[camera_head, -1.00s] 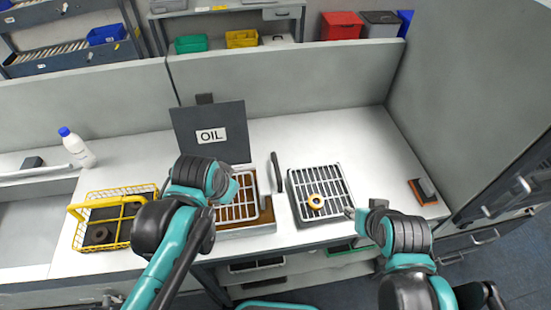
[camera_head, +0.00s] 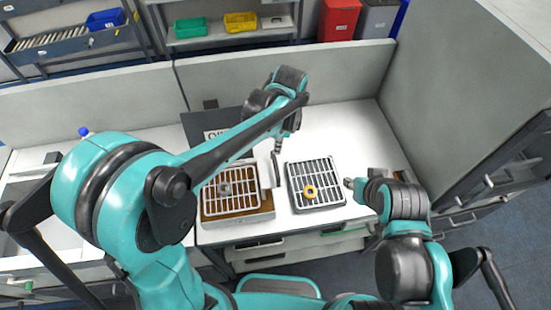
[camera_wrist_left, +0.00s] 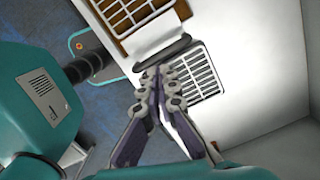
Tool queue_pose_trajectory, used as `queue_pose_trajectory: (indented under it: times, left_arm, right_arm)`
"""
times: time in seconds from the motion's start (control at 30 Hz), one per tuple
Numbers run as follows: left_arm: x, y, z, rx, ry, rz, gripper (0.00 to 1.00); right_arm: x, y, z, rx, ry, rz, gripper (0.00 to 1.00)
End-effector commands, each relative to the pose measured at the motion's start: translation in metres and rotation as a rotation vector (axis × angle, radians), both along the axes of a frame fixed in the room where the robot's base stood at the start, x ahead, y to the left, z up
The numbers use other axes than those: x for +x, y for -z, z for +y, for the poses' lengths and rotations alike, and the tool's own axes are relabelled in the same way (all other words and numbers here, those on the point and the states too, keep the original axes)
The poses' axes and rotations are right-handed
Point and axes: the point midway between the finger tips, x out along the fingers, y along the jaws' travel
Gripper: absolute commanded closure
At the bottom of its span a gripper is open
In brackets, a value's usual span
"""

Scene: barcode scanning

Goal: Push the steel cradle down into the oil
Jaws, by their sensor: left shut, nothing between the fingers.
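The steel cradle (camera_head: 246,178) is a pale grid over the brown oil bath (camera_head: 215,209), in front of the dark OIL panel (camera_head: 200,122). A grey ring (camera_head: 224,188) lies on the grid. An upright plate with a dark handle (camera_head: 276,170) stands at its right side; the handle also shows in the wrist view (camera_wrist_left: 163,52). My left gripper (camera_head: 278,150) is shut and empty, with its tips close to the handle; contact is unclear. It also shows in the wrist view (camera_wrist_left: 158,70). My right gripper (camera_head: 348,183) is right of the second rack, its jaws unclear.
A dark tray with a grey rack (camera_head: 328,172) and an orange ring (camera_head: 310,192) stands right of the bath. My left arm covers much of the left bench. The bench (camera_head: 350,125) behind the rack is clear, up to a grey partition.

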Motion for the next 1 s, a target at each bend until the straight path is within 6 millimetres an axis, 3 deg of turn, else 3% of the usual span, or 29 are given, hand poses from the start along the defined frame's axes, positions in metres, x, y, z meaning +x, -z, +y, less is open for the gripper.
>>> queue_pose_trajectory:
  times: [0.57,1.0]
  left_arm:
    - [0.001,0.005,-0.002,0.005,0.025,0.01,1.0]
    - [0.002,0.053,0.002,0.005,0.025,0.01,1.0]
  right_arm:
    - [0.0,0.001,0.0,0.0,0.0,0.0,0.66]
    - [0.0,0.035,0.0,0.0,0.0,0.0,0.66]
